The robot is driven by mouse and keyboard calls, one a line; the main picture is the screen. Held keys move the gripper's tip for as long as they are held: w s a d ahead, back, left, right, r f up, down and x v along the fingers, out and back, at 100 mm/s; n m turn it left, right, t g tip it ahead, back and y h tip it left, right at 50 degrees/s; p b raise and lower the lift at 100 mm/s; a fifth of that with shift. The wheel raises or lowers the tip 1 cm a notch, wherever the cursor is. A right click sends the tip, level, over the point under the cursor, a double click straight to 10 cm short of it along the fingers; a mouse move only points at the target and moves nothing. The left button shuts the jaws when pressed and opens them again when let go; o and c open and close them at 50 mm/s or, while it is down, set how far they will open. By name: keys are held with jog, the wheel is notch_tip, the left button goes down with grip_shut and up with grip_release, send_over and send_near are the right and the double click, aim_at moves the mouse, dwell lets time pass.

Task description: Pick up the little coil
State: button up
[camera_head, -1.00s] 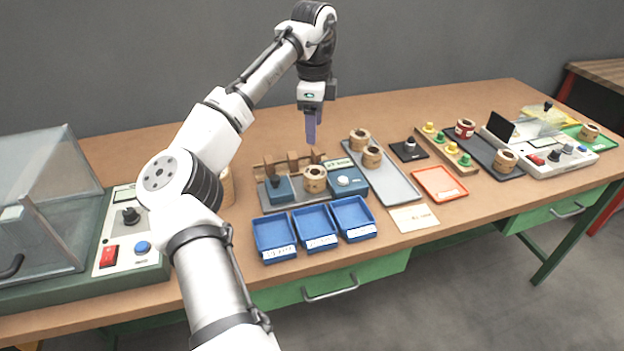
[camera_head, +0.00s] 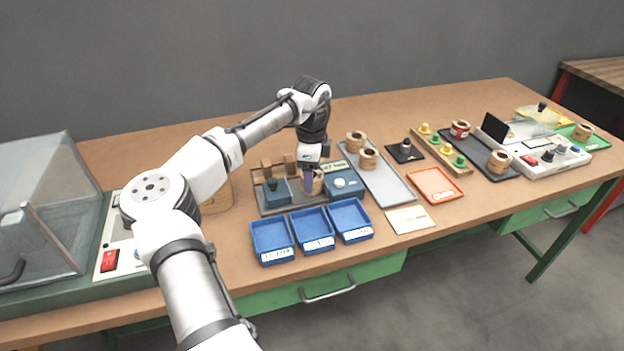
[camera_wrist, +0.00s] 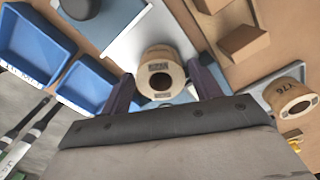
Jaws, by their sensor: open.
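A small tan wooden coil (camera_head: 318,184) with a dark centre hole stands on the winding fixture (camera_head: 262,206) in the middle of the table. It also shows in the wrist view (camera_wrist: 160,72), with a label on its side. My gripper (camera_head: 309,184) points down at this coil and partly hides it in the head view. In the wrist view its two dark fingers (camera_wrist: 163,92) are apart, one on each side of the coil. I cannot tell whether they touch it. Two more coils (camera_head: 357,140) (camera_head: 368,158) stand on the grey tray (camera_head: 395,192).
Blue bins (camera_head: 312,232) lie in front of the fixture. A blue box (camera_head: 343,182) stands close on the coil's right, and wooden blocks (camera_wrist: 243,42) are nearby. A dark tray (camera_head: 482,150) holds more coils. A clear-covered machine (camera_head: 40,215) is at the left.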

jog(key=shift+f, duration=0.35)
jog(key=c, duration=0.9)
jog(key=shift+r, duration=0.1)
